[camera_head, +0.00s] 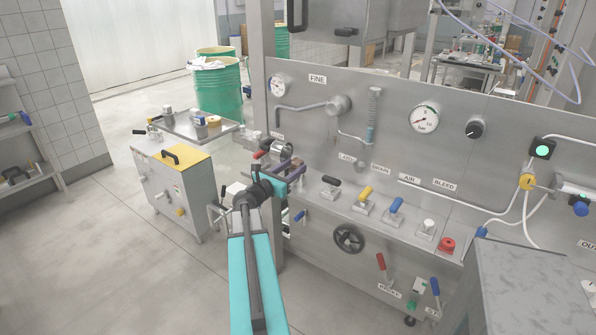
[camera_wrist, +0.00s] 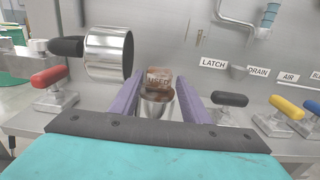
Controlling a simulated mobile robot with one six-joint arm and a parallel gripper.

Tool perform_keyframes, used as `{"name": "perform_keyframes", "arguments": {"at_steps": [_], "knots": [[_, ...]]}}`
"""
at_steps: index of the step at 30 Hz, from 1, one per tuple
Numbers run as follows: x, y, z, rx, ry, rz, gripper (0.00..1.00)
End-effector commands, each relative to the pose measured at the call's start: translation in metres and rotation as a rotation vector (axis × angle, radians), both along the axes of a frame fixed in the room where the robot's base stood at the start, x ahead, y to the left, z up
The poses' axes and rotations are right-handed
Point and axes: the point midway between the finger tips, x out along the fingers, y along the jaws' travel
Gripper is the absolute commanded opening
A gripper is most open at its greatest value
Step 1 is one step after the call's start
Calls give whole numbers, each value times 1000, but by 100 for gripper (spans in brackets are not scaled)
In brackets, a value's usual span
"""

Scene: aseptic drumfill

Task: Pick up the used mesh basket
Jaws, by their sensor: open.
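The used mesh basket (camera_wrist: 158,78) shows in the wrist view as a small brown-stained cylinder with the word USED on it. A shiny metal part (camera_wrist: 156,108) shows just below it; I cannot tell whether they are one piece. My gripper (camera_head: 291,168) is open, its two purple fingers on either side of the basket in the wrist view. I cannot tell whether the fingers touch it. In the head view my gripper is at the left end of the panel's ledge, and the basket cannot be made out clearly there.
A shiny metal cylinder (camera_wrist: 108,53) with a black grip stands close left of my fingers. A red-handled valve (camera_wrist: 52,88) is at far left, and a black-handled valve (camera_wrist: 230,105) is at right. The steel panel (camera_head: 310,110) rises behind. A yellow-topped cart (camera_head: 178,185) stands left.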

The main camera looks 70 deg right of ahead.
Motion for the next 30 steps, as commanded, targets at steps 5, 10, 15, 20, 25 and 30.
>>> {"name": "perform_keyframes", "arguments": {"at_steps": [5, 10, 15, 20, 25, 30], "knots": [[-4, -17, 0, 0, 1, 0, 42], [-6, -21, 0, 0, 0, 0, 42], [-5, -20, 0, 0, 0, 1, 42], [-6, -22, 0, 0, 0, 0, 42], [-7, -30, -2, 1, 0, 0, 42], [-10, -47, -4, 1, 1, 0, 42]]}}
